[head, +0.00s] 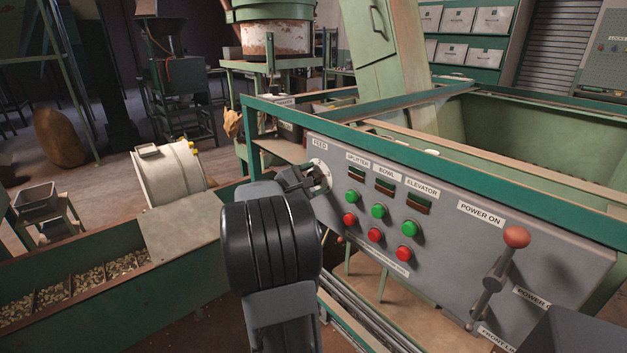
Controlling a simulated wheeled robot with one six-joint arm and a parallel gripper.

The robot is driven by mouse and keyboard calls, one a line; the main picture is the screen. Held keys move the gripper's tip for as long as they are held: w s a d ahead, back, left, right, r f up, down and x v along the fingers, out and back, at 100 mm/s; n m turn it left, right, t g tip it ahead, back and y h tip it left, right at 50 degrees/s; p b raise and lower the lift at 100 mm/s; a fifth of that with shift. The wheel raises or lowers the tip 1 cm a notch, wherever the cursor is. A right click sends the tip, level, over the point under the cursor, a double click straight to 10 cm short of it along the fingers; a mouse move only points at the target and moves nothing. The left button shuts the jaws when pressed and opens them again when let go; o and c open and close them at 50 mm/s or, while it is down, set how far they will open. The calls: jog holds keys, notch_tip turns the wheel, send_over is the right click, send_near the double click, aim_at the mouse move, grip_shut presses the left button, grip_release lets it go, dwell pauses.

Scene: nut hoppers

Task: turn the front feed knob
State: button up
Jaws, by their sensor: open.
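The feed control sits at the upper left of the grey control panel (450,262), under a FEED label (320,143). A pale round dial plate (321,166) shows there. The knob itself is mostly hidden behind my gripper (317,180), and I cannot make out its shape or pointer. My gripper is open, with its fingers at the dial, reaching in from the left. I cannot tell whether the fingers are around the knob or touching it. My black arm fills the middle of the view below.
Green buttons (379,211) and red buttons (375,235) sit just right of the dial. A red-balled power lever (516,238) sticks out further right. A green frame rail (420,165) runs above the panel. A nut trough (75,285) lies at lower left.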

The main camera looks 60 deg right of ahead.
jog(key=v, duration=1.3)
jog(key=shift+a, duration=0.4)
jog(key=shift+w, duration=0.15)
notch_tip(320, 180, down, 7)
jog(key=s+a+m+y, duration=0.1)
jog(key=s+a+y, duration=0.1)
jog(key=y, duration=0.2)
jog(key=s+a+f+m+t+y+p, duration=0.1)
jog(key=a+f+m+t+y+p, duration=0.2)
jog(key=a+y+p, duration=0.65)
jog(key=a+r+t+y+p, duration=0.2)
jog(key=a+r, duration=0.4)
jog(key=a, duration=0.3)
jog(key=s+a+r+m+t+y+p, duration=0.1)
jog(key=a+r+t+p, duration=0.3)
jog(key=a+r, duration=0.3)
jog(key=a, duration=0.3)
jog(key=shift+s+a+r+y, duration=0.2)
jog(key=shift+s+r+y, duration=0.05)
jog(key=shift+s+y, duration=0.1)
